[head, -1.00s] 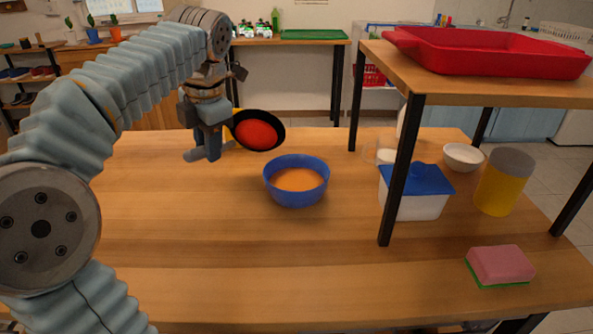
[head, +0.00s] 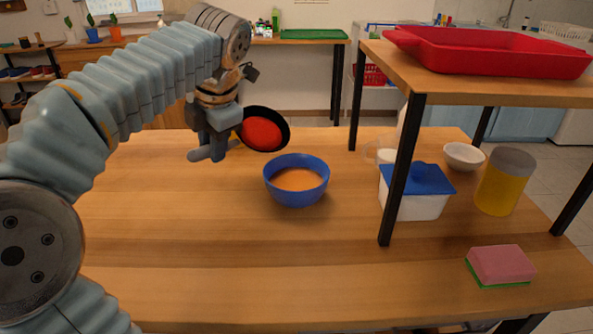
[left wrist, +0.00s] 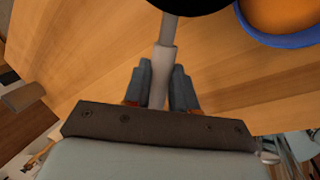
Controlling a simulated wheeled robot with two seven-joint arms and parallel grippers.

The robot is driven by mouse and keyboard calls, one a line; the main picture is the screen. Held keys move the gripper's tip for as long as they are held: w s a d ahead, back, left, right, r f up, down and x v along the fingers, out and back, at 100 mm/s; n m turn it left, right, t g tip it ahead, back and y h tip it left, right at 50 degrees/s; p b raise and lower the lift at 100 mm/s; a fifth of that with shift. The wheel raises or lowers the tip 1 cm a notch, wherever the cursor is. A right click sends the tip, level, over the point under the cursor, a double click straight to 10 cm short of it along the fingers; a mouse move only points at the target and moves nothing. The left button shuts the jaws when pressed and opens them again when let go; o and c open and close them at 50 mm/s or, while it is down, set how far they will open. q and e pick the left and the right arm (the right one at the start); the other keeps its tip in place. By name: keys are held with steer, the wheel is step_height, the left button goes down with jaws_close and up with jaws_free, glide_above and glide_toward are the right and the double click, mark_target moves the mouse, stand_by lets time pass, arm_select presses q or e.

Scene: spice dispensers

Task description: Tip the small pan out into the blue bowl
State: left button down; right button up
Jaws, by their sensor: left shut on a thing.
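The small black pan (head: 282,124) with red contents is held in the air just behind and left of the blue bowl, tilted so its inside faces me. My left gripper (head: 222,148) is shut on the pan's handle. In the left wrist view the grey handle (left wrist: 162,75) runs between the fingers of the left gripper (left wrist: 164,82), and the pan's dark edge (left wrist: 190,4) is at the top. The blue bowl (head: 297,192) stands upright on the table with orange contents; part of it shows in the left wrist view (left wrist: 285,38). My right gripper is not in view.
The wooden table (head: 180,250) is clear around the bowl. To the right, a shelf (head: 490,92) on black legs carries a red tray (head: 490,60). Under or near it are a blue-lidded container (head: 420,200), a yellow jar (head: 503,190), a white bowl (head: 463,156) and a pink sponge (head: 500,264).

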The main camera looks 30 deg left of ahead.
arm_select(q)
steer(key=shift+d+r, duration=0.1)
steer(key=shift+d, duration=0.15)
steer(key=shift+s+d+r+y+b, duration=0.2)
steer(key=shift+d+y+b, duration=0.3)
steer(key=shift+y, duration=0.2)
steer(key=shift+s+d+r+t+y+b, duration=0.15)
steer(key=shift+d+r+t+y+b, duration=0.15)
steer(key=shift+d+y+b, duration=0.35)
steer(key=shift+s+d+r+t+y+b, duration=0.1)
steer(key=shift+d+r+t+y+b, duration=0.2)
steer(key=shift+y, duration=0.55)
stand_by(0.6)
steer(key=shift+s+d+y+b, duration=0.1)
steer(key=shift+d+y+b, duration=0.4)
steer(key=shift+b, duration=0.75)
steer(key=shift+y+b, duration=0.3)
steer(key=shift+b, duration=0.25)
steer(key=shift+s+d+r+t+y+b, duration=0.15)
steer(key=shift+d+t+y+b, duration=0.4)
steer(key=shift+y+b, duration=0.8)
